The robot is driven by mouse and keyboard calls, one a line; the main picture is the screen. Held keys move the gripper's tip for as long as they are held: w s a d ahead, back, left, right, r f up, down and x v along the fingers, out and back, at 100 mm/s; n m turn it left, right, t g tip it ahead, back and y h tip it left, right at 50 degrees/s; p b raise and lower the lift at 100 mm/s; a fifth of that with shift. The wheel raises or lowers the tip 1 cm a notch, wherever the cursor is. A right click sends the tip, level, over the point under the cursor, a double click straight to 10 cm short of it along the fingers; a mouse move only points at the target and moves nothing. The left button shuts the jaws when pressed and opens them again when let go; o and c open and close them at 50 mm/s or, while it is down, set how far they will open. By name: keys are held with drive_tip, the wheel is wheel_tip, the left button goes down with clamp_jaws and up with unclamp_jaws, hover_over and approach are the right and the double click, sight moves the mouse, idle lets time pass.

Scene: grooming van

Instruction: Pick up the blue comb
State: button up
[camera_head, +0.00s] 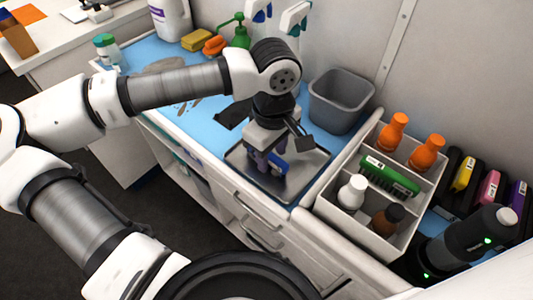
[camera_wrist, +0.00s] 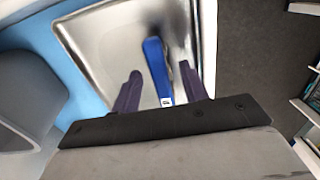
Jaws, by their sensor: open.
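The blue comb (camera_wrist: 156,66) lies on the shiny metal tray (camera_wrist: 105,50), between the two dark purple fingers of my gripper (camera_wrist: 161,72) in the wrist view. Its lower end runs down toward the gripper's dark base. The fingers are spread, with a visible gap between the comb and the left finger; the right finger is closer to it. In the head view my gripper (camera_head: 267,162) points down over the metal tray (camera_head: 305,178), and the blue comb (camera_head: 279,166) shows beside the fingers, partly hidden. I cannot tell whether a finger touches it.
A grey bin (camera_head: 342,102) stands behind the tray. A white caddy (camera_head: 335,212) with orange bottles and a green brush (camera_head: 389,177) stands to the right. A yellow sponge (camera_head: 197,40) and a green spray bottle (camera_head: 239,35) are at the back of the blue counter mat.

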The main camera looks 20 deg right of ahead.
sight(272, 155)
drive_tip(key=shift+f, duration=0.9)
drive_tip(key=shift+c, duration=0.4)
clamp_jaws()
drive_tip(key=shift+r, duration=0.1)
wheel_tip(272, 155, up, 20)
